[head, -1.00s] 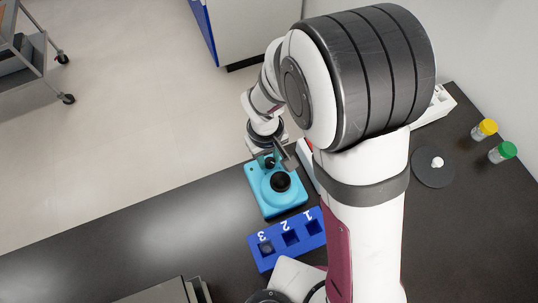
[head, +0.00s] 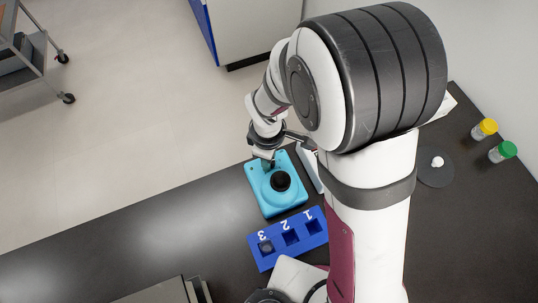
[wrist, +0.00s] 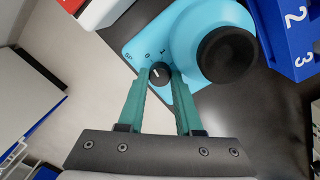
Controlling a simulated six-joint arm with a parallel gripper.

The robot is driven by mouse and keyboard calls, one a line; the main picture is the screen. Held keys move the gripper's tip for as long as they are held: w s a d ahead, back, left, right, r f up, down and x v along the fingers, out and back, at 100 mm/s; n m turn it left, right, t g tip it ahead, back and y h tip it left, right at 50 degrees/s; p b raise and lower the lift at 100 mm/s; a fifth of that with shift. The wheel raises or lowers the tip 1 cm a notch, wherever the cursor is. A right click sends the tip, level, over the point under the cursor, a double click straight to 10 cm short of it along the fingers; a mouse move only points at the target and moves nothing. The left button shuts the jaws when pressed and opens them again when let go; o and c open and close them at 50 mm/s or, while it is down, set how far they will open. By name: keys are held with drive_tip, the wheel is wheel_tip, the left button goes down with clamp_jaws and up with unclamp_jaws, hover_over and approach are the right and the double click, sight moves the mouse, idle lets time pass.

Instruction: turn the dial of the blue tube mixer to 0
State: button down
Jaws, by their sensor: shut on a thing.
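The blue tube mixer (head: 263,200) stands on the dark bench, with a round black cup (head: 280,181) on top. In the wrist view the mixer (wrist: 190,35) shows its small black dial (wrist: 159,72) with a white pointer line, and printed marks including a 0 beside it. The line is slanted; I cannot tell exactly which mark it points to. My gripper (wrist: 160,74) has its two teal fingers shut on either side of the dial. In the head view my gripper (head: 267,160) is at the mixer's far end and hides the dial.
A blue rack (head: 265,262) with slots numbered 1, 2 and 3 stands close in front of the mixer. Yellow-capped (head: 484,128) and green-capped (head: 502,151) tubes and a dark round pad (head: 436,172) are at the right. The bench left of the mixer is clear.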

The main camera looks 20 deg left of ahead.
drive_tip(key=shift+n, duration=0.3)
idle(0.4)
drive_tip(key=c, duration=0.6)
unclamp_jaws()
drive_tip(key=shift+s, duration=0.1)
